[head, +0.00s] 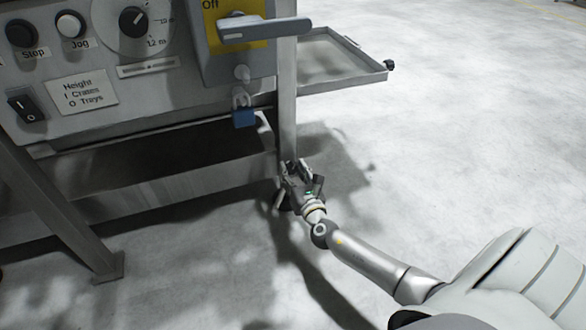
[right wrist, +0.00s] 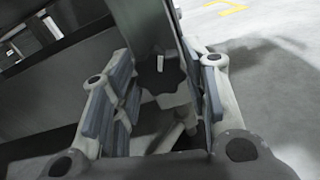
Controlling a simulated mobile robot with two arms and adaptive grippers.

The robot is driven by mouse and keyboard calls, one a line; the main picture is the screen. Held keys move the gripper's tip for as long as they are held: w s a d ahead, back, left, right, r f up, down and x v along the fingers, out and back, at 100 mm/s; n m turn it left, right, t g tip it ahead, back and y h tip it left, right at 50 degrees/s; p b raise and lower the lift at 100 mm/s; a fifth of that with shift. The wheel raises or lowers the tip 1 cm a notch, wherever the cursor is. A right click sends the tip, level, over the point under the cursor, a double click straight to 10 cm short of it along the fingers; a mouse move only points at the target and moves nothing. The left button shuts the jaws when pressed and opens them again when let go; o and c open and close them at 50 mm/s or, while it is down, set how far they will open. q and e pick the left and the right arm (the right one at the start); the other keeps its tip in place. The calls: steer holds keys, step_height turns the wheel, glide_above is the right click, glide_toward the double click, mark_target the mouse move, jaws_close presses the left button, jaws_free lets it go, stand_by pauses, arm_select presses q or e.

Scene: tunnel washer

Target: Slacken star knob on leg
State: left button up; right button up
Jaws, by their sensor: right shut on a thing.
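The dark star knob (right wrist: 163,78), with a small white mark on its face, sits on the washer's front right leg (right wrist: 148,28) in the right wrist view. The same leg (head: 287,110) shows in the head view as a grey upright. My right gripper (right wrist: 166,88) has its finger pads on either side of the knob and is shut on it. In the head view my right gripper (head: 303,178) is low at the leg and hides the knob. My left gripper is not in view.
The control panel (head: 90,60) and a yellow-backed isolator handle (head: 262,29) are above. A blue padlock (head: 243,117) hangs below the isolator. A grey tray (head: 340,60) juts out right of the leg. The floor at right is clear.

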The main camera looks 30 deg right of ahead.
steer(key=shift+s+f+n+p, duration=0.1)
steer(key=shift+n+p, duration=0.95)
steer(key=shift+n, duration=1.05)
steer(key=o, duration=1)
steer(key=v, duration=1.2)
